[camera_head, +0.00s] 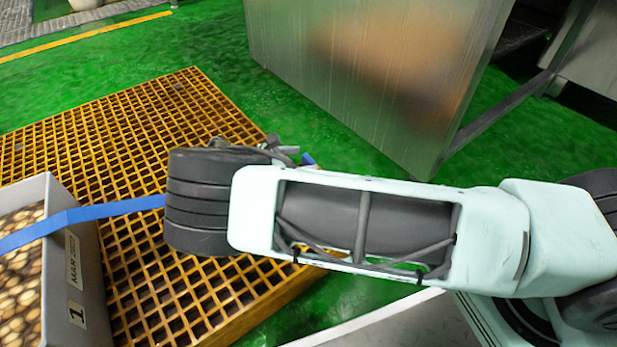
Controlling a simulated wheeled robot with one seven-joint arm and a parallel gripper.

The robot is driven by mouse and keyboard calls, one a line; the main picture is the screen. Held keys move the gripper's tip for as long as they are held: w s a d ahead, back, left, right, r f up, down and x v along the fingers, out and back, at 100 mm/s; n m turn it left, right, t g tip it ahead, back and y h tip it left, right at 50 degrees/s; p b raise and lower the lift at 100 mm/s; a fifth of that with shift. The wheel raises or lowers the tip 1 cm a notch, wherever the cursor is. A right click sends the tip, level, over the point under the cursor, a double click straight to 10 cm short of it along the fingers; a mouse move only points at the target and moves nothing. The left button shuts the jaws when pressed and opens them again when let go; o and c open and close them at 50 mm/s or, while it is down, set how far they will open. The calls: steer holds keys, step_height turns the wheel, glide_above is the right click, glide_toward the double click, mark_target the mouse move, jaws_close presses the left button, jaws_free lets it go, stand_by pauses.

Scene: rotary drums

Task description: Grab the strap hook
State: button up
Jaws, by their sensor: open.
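A blue strap (95,211) runs from the left edge over the crate and passes behind the dark wrist joint of my arm. A small blue piece (307,159) shows on the far side of the wrist; I cannot tell whether it is the strap's end. The strap hook cannot be made out; the arm may hide it. My gripper (284,149) shows only in part, as small grey pieces beyond the wrist. It is open, and its fingertips are mostly hidden. I cannot tell how far it is from the hook.
A grey crate (88,265) full of round brown items stands at the lower left on a yellow grating platform (95,120). A large metal cabinet (365,75) stands at the back. Green floor (205,40) is clear between the platform and the cabinet.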

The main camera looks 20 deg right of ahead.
steer(key=shift+x, duration=0.85)
steer(key=c, duration=1.4)
steer(key=shift+r, duration=0.15)
